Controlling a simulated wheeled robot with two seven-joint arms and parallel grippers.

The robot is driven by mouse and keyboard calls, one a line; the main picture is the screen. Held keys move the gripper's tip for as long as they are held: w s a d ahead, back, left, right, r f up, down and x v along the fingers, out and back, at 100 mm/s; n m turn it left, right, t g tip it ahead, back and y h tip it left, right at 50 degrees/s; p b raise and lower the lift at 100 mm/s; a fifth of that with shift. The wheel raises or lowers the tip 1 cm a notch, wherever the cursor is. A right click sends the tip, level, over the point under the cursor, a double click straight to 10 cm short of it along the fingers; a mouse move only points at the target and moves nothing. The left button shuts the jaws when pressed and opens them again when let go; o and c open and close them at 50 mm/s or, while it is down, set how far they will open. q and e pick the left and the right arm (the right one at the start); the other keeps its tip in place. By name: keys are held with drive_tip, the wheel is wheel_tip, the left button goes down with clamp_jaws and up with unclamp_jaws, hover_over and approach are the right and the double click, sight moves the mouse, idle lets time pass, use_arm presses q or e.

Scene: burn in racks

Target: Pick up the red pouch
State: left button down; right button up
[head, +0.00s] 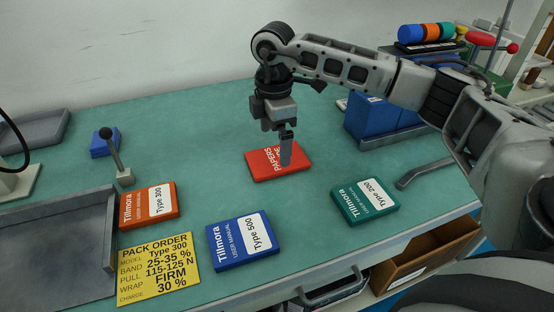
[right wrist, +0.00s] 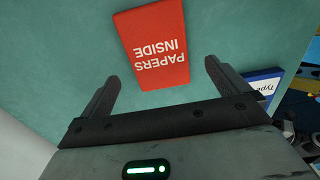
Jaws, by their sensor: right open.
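The red pouch (head: 265,168) lies flat on the green table in the head view, with white lettering "PAPERS INSIDE" on its top. It also shows in the right wrist view (right wrist: 155,45), ahead of and between the fingers. My right gripper (head: 286,160) points down over the pouch's right part, and its fingers hide some of the lettering. In the right wrist view my right gripper (right wrist: 159,78) is open, with a finger on each side of the pouch's near end and nothing held. Whether the fingertips touch the table is unclear. My left gripper is not in view.
An orange Type 300 manual (head: 147,205), a blue Type 500 manual (head: 242,240) and a green Type 200 manual (head: 365,201) lie nearer the table's front. A yellow pack order card (head: 158,267) and a grey tray (head: 50,255) are at left.

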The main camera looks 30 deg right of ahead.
sight(275, 158)
wheel_tip(275, 158, down, 5)
drive_tip(key=shift+w+d+r, duration=0.1)
drive_tip(key=shift+d, duration=0.05)
drive_tip(key=c, duration=0.9)
